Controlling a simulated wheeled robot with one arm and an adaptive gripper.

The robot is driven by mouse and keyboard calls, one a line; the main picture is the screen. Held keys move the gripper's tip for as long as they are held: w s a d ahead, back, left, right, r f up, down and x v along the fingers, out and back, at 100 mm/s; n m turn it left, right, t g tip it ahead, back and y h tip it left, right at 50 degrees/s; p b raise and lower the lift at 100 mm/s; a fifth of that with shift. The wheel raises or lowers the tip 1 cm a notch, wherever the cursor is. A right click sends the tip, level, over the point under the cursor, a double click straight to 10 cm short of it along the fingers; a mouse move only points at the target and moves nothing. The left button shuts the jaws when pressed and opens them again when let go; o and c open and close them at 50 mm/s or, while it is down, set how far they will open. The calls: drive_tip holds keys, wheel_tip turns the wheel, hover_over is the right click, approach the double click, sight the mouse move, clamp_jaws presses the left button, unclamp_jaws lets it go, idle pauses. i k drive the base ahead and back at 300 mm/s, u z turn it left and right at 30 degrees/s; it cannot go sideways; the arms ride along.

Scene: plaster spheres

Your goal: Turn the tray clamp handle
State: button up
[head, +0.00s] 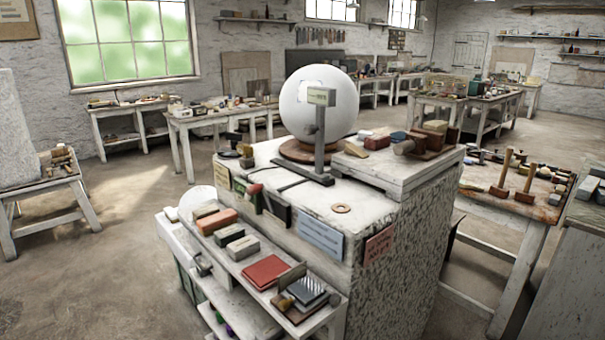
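A small wooden tray (301,312) sits at the right end of the shelf on the front of the plaster-covered block. It carries a dark ridged piece (311,289) and has a small yellowish knob (286,303) at its left side. This knob may belong to the tray clamp, but it is too small to tell. A dark handle-like piece (204,268) shows lower on the left of the shelf front; I cannot tell whether it is the clamp handle. My gripper is not in view.
A large white sphere (318,104) stands on the block (400,215) behind a grey post (320,150). Red and grey bricks and a red pad (265,271) crowd the shelf. A tool table (515,200) stands right; open floor (110,270) lies left.

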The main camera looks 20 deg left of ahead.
sight(399, 149)
drive_tip(key=z, duration=0.6)
drive_tip(key=k, duration=1.15)
drive_tip(key=u, duration=1.6)
drive_tip(key=i, duration=1.5)
